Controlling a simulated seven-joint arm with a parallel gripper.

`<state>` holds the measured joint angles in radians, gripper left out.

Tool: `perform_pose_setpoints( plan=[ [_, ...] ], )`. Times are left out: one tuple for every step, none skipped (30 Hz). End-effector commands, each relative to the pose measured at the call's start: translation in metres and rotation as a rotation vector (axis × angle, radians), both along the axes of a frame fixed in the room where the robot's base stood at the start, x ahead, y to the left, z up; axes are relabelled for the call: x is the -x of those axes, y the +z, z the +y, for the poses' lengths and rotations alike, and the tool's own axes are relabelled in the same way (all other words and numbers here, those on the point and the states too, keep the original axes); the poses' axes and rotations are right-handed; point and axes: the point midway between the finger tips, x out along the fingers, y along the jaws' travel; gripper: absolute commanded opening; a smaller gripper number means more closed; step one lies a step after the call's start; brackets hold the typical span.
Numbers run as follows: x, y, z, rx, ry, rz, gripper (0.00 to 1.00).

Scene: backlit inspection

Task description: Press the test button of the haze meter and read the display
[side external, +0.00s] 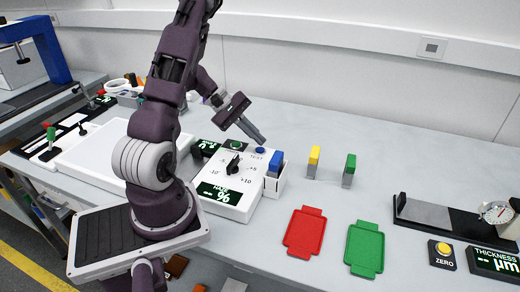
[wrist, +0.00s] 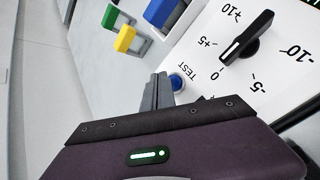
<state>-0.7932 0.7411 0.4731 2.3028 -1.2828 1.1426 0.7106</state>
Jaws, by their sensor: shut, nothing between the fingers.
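The haze meter (side external: 262,190) is a white box with a black dial knob (side external: 233,165) on top. Its dark display (side external: 219,194) shows HAZE and a % sign; no number is legible. The blue test button (side external: 260,150) is at the meter's back edge, beside the word TEST. In the wrist view the button (wrist: 176,82) is just right of the fingertips. My gripper (side external: 263,141) is shut and empty, its tips slightly above the button in the side view. The gripper also shows in the wrist view (wrist: 159,76). Contact with the button cannot be told.
A yellow-topped piece (side external: 314,160) and a green-topped piece (side external: 350,170) stand behind the red tray (side external: 305,232) and green tray (side external: 365,248). A thickness gauge (side external: 430,215) is at right.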

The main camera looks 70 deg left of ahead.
Motion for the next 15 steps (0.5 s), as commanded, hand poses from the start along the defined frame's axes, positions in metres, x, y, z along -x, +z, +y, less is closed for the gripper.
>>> perform_pose_setpoints(
  plan=[
    [0.0, 0.0, 0.0, 0.0, 0.0, 0.0, 0.0],
    [0.0, 0.0, 0.0, 0.0, 0.0, 0.0, 0.0],
    [-0.0001, -0.0001, 0.0, 0.0, 0.0, 0.0, 0.0],
    [0.0, -0.0003, 0.0, 0.0, 0.0, 0.0, 0.0],
    [0.0001, -0.0009, 0.0, 0.0, 0.0, 0.0, 0.0],
    [0.0001, -0.0019, 0.0001, 0.001, 0.001, 0.0, 0.0],
    [0.0002, -0.0029, 0.0, 0.001, 0.001, 0.0, 0.0],
    [0.0002, -0.0042, 0.0, 0.001, 0.001, 0.0, 0.0],
    [0.0002, -0.0059, -0.0001, 0.0, 0.0, 0.001, 0.0],
    [0.0003, -0.007, -0.0002, 0.001, -0.001, 0.001, 0.0],
    [0.0002, -0.008, -0.0003, 0.001, -0.001, 0.001, 0.0],
    [0.0001, -0.0087, -0.0002, 0.001, -0.001, 0.001, 0.0],
    [0.0001, -0.0088, -0.0002, 0.0, -0.001, 0.001, 0.0],
    [0.0001, -0.0088, -0.0002, 0.0, -0.001, 0.001, 0.0],
    [0.0001, -0.0087, -0.0001, -0.001, -0.001, 0.0, 0.0]
  ],
)
